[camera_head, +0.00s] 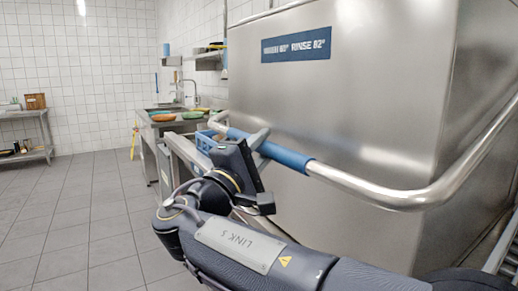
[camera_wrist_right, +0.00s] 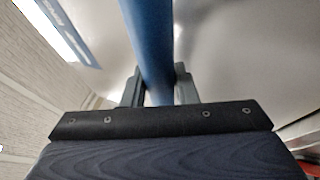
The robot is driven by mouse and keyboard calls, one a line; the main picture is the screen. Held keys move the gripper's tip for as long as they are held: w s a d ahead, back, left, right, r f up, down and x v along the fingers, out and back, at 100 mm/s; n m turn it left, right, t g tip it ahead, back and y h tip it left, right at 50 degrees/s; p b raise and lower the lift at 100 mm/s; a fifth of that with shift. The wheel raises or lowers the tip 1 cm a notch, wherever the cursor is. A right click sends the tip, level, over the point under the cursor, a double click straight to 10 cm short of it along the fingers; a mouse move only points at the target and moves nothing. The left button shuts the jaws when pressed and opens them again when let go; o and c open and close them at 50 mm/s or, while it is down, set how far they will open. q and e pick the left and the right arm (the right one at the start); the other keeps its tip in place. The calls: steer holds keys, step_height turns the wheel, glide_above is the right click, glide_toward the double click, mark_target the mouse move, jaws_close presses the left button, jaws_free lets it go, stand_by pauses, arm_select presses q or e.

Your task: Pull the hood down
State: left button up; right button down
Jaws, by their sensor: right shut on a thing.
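The hood (camera_head: 350,110) is a large brushed-steel box with a blue label, filling the right half of the head view. A steel bar handle (camera_head: 385,196) runs along its front, with a blue grip sleeve (camera_head: 284,155). My right gripper (camera_head: 257,142) is shut around the blue sleeve. In the right wrist view the sleeve (camera_wrist_right: 149,45) passes between the two fingers (camera_wrist_right: 158,88). The hood's lower edge is partly hidden behind my right arm. My left gripper is not in view.
A steel sink counter (camera_head: 150,128) with several coloured plates stands behind, left of the hood. A low steel shelf (camera_head: 28,135) stands at the far left. The grey tiled floor at left is clear.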

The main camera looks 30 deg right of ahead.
steer(key=shift+d+f, duration=0.2)
steer(key=shift+f, duration=0.45)
steer(key=c, duration=1.1)
jaws_free()
steer(key=shift+d, duration=0.1)
steer(key=shift+c, duration=0.2)
steer(key=shift+r, duration=0.1)
steer(key=shift+a, duration=0.2)
steer(key=v, duration=0.7)
steer(key=shift+s+a+p, duration=0.15)
steer(key=shift+a+p, duration=0.05)
steer(key=shift+p, duration=0.15)
